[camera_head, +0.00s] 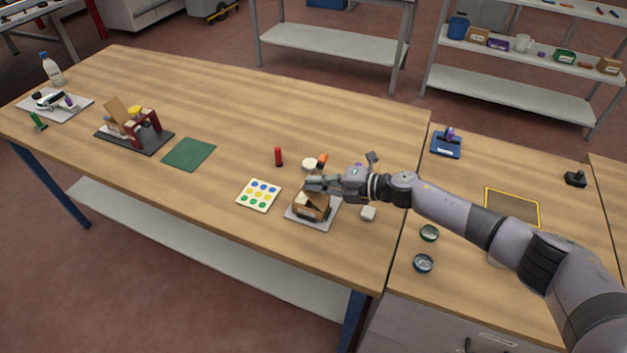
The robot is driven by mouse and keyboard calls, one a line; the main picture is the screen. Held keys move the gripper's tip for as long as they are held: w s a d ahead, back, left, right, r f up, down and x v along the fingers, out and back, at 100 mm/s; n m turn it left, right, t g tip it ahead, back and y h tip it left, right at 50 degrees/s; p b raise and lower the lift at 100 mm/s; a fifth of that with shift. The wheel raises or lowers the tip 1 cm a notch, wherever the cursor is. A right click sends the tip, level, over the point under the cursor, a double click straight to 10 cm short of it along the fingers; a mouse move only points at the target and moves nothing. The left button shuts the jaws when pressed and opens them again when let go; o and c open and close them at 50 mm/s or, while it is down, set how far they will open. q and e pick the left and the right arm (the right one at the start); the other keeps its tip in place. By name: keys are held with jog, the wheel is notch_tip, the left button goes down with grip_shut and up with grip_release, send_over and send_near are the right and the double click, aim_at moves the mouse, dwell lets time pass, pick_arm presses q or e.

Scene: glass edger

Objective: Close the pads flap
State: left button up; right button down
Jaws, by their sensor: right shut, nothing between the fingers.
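A small brown cardboard box (318,214) with a dark label on its front stands on a light grey mat (328,221) near the table's front edge. A pale panel, seemingly its flap, shows at the top left of the box, tilted; its exact angle is hard to tell. My right gripper (312,184) reaches in from the right, shut and empty, with its fingertips just above or at the top of the box. I cannot tell whether they touch the flap. The gripper hides part of the box's back. My left gripper is not in view.
A white tray with coloured dots (259,195) lies left of the box. A red cylinder (279,156), a white round lid (309,164) and an orange item (322,160) stand behind.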

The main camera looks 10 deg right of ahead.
aim_at(300, 196)
jog(key=shift+f+b+x, duration=0.25)
jog(key=shift+b+x, duration=0.1)
jog(key=shift+x, duration=0.75)
jog(key=shift+w+a+f, duration=0.2)
jog(key=shift+a+f, duration=0.2)
jog(key=shift+f, duration=0.1)
jog(key=shift+w+a+p, duration=0.15)
jog(key=shift+p, duration=0.25)
jog(key=shift+a+f+g+h, duration=0.15)
jog(key=shift+g+h, duration=0.25)
jog(key=shift+h, duration=0.2)
jog(key=shift+a+f, duration=0.1)
jog(key=shift+f, duration=0.35)
jog(key=shift+w+a+f, duration=0.25)
jog(key=shift+a+f, duration=0.05)
jog(key=shift+f, duration=0.45)
